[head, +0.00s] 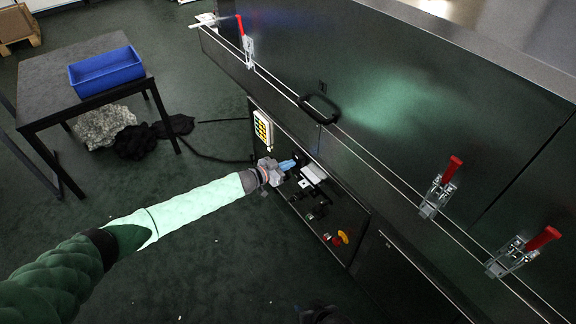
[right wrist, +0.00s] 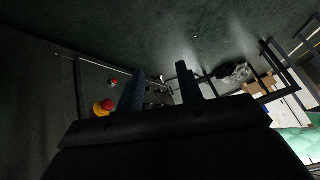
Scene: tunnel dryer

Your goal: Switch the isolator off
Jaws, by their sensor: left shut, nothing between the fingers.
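The control panel (head: 318,205) is on the dryer's low front face. It carries a yellow-and-red control (head: 343,236), a red control (head: 335,241), dark fittings (head: 318,211) and a white box (head: 314,172). I cannot tell which control is the isolator, or its position. In the right wrist view the yellow-and-red control (right wrist: 103,107) and a small red button (right wrist: 114,82) show left of the fingers. My left gripper (head: 290,164) is shut and empty at the panel's upper left; contact is unclear. My right gripper (right wrist: 162,82) is open and empty, with dark fittings visible beyond its fingers.
A label plate with yellow marks (head: 263,127) is left of the panel. Red-handled clamps (head: 438,188) and a black handle (head: 319,108) stick out of the dryer. A table (head: 52,100) with a blue bin (head: 106,72) stands left. Open floor lies before the panel.

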